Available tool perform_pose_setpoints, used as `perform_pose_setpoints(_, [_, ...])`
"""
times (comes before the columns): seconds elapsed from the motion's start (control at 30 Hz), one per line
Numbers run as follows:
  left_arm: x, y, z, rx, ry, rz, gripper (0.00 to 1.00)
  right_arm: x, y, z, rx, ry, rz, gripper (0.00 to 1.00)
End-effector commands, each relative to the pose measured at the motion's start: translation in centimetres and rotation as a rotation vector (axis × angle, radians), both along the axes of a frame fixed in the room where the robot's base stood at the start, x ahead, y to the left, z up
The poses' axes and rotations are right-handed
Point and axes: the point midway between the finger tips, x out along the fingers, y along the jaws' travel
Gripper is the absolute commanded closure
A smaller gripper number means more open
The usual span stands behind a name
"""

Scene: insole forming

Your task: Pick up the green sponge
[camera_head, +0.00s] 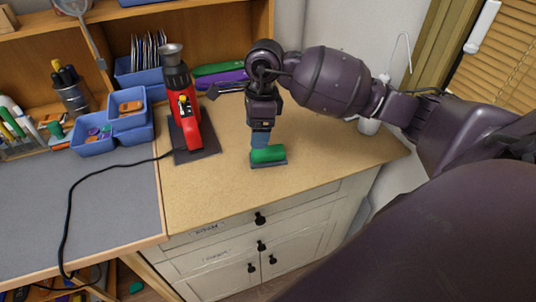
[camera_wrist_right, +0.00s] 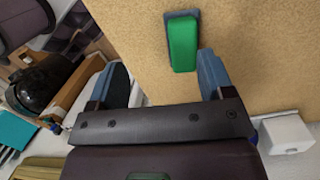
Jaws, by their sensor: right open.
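The green sponge (camera_head: 268,155) lies on a small grey-blue base near the front of the tan worktop. It also shows in the right wrist view (camera_wrist_right: 183,45), just beyond the fingertips and closer to the right-hand finger. My right gripper (camera_head: 261,140) points down at the sponge's far side in the head view. In the right wrist view the gripper (camera_wrist_right: 163,62) has its two blue fingers wide apart with nothing between them. I cannot tell whether a finger touches the sponge. My left gripper is in neither view.
A red tool (camera_head: 187,120) on a dark plate stands left of the gripper, its black cable (camera_head: 72,195) running left. Blue bins (camera_head: 92,142) are farther left. Green and purple items (camera_head: 220,76) lie behind. The worktop (camera_head: 215,185) is clear around the sponge.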

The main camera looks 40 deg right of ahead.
Motion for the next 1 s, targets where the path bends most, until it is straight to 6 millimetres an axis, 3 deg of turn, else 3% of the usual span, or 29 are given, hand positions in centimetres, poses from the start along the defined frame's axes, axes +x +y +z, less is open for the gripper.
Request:
perform_pose_setpoints(0.1, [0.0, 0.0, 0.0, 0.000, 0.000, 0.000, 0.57, 0.4, -2.0, 0.8, -0.103, 0.006, -0.007, 0.26])
perform_pose_setpoints(0.23, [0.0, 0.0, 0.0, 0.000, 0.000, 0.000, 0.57, 0.5, -2.8, 0.4, -0.143, 0.013, -0.011, 0.26])
perform_pose_setpoints(0.5, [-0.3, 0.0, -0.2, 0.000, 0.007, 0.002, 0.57, 0.5, -2.9, -3.3, -0.144, 0.014, -0.012, 0.26])
perform_pose_setpoints(0.77, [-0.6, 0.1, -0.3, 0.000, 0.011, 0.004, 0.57, 0.6, -3.0, -4.9, -0.143, 0.013, -0.012, 0.26])
perform_pose_setpoints(1.0, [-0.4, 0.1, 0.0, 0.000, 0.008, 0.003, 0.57, 0.9, -3.9, -7.9, -0.142, 0.015, -0.012, 0.26])
